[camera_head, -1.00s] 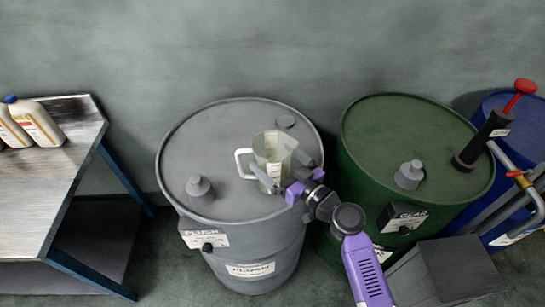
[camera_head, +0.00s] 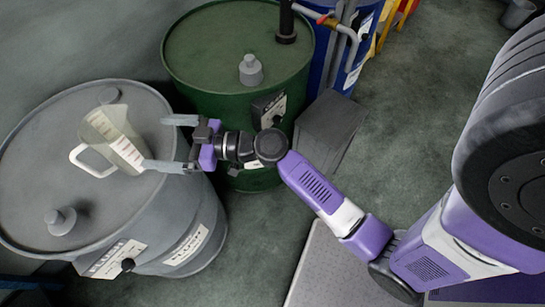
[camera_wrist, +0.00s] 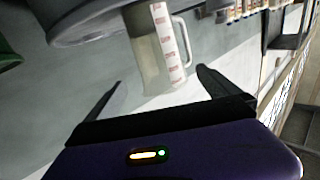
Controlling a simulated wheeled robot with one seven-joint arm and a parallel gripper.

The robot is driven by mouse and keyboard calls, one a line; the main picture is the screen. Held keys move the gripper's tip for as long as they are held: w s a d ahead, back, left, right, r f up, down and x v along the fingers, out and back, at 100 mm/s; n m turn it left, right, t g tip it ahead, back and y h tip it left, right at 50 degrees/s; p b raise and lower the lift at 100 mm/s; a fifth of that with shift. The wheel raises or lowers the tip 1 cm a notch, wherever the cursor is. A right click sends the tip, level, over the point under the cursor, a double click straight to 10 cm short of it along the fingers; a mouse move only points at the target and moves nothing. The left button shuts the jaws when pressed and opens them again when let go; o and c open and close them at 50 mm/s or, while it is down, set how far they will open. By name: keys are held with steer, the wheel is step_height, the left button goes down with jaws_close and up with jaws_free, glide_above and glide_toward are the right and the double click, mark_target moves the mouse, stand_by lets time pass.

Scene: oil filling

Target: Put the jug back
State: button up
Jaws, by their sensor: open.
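The jug (camera_head: 112,140) is clear with a measuring scale and a pale handle on its left. It stands on the grey drum's top (camera_head: 40,150) in the head view. My gripper (camera_head: 156,143) is open and empty, just right of the jug, with the lower fingertip overlapping its lower right edge in the picture. In the wrist view the jug (camera_wrist: 146,45) is ahead, roughly between the two open fingers of my gripper (camera_wrist: 160,78), its handle to the right. I cannot tell whether a finger touches it.
The grey drum has a cap (camera_head: 60,221) near its front left. The green drum (camera_head: 205,45) stands behind my gripper, with a blue drum (camera_head: 340,65) to its right. A dark grey box (camera_head: 330,130) is on the floor beside the green drum. Floor right of it is clear.

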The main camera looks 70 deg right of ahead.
steer(key=s+a+f+m+g+h, duration=0.1)
steer(key=s+f+m+g+h, duration=0.2)
steer(key=s, duration=0.6)
steer(key=s+f+m+h, duration=0.1)
steer(key=s+f+h, duration=0.2)
steer(key=s+f, duration=0.5)
steer(key=s+a+r+n, duration=0.1)
steer(key=s+a+r, duration=0.1)
steer(key=s+r, duration=1.1)
steer(key=shift+s+a+r+t, duration=0.15)
steer(key=shift+s+a+t, duration=0.15)
steer(key=shift+s, duration=0.75)
